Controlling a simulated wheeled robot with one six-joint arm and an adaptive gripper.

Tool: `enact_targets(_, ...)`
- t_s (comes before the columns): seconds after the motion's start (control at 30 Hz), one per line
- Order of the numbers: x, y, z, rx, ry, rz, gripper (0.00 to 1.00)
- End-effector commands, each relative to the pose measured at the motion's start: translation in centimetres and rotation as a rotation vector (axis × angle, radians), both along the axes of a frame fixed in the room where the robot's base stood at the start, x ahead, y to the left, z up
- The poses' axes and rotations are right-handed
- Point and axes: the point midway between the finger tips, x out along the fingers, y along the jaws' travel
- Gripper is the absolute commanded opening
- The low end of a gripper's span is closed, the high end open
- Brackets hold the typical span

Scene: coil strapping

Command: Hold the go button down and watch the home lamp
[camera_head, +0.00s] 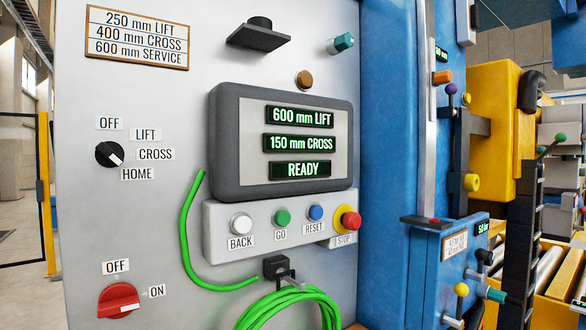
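The green go button (282,217) sits on the grey button strip below the display, between the white back button (241,223) and the blue reset button (316,213). Nothing touches it. No lamp labelled home shows. An unlabelled amber-brown round fitting (304,80) above the display looks unlit; I cannot tell whether it is the home lamp. The display (341,141) reads 600 mm LIFT, 150 mm CROSS and READY in green. The black selector (109,154) has its white mark towards HOME. My gripper is not in view.
A red stop button (350,221) on a yellow collar is right of reset. A black shelf-like bracket (259,36) and a teal-tipped fitting (341,43) jut out above. A coiled green cable (290,305) hangs below. The red switch (119,300) points towards ON.

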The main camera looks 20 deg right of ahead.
Motion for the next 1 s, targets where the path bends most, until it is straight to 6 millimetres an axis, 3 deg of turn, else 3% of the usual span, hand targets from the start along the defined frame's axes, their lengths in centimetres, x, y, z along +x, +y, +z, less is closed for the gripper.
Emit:
enact_targets(0.47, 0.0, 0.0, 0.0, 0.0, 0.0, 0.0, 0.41)
enact_targets(0.63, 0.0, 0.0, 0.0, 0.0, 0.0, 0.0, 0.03)
enact_targets(0.67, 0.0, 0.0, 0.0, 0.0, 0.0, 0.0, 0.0)
enact_targets(1.0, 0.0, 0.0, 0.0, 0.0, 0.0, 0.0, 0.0)
